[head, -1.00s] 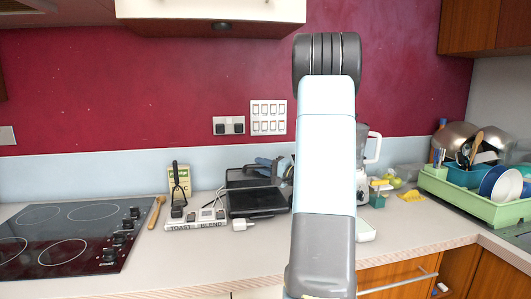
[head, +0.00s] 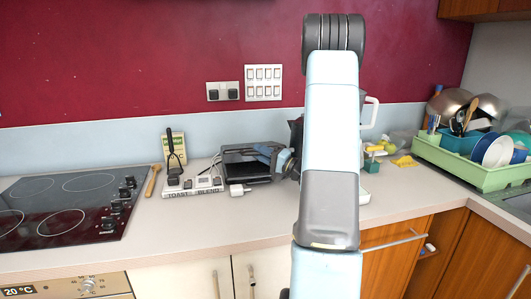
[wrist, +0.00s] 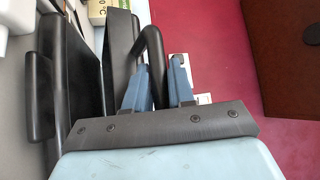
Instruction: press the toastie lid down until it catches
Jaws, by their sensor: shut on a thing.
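The black toastie maker (head: 247,172) stands on the counter, left of my arm in the head view. In the wrist view its dark base (wrist: 72,85) is at the left, with the lid (wrist: 119,60) beside it, at an angle and apart from it at one end. My gripper (head: 270,154) reaches in from the right over the toastie maker. In the wrist view the blue fingers of my gripper (wrist: 157,85) are shut on the lid's black looped handle (wrist: 151,42). Whether the catch is engaged is hidden.
The toast and blend label block (head: 195,189) and a white plug (head: 238,190) sit close left and in front. A hob (head: 65,205) lies further left. A green dish rack (head: 465,170) stands at the right. The front counter is clear.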

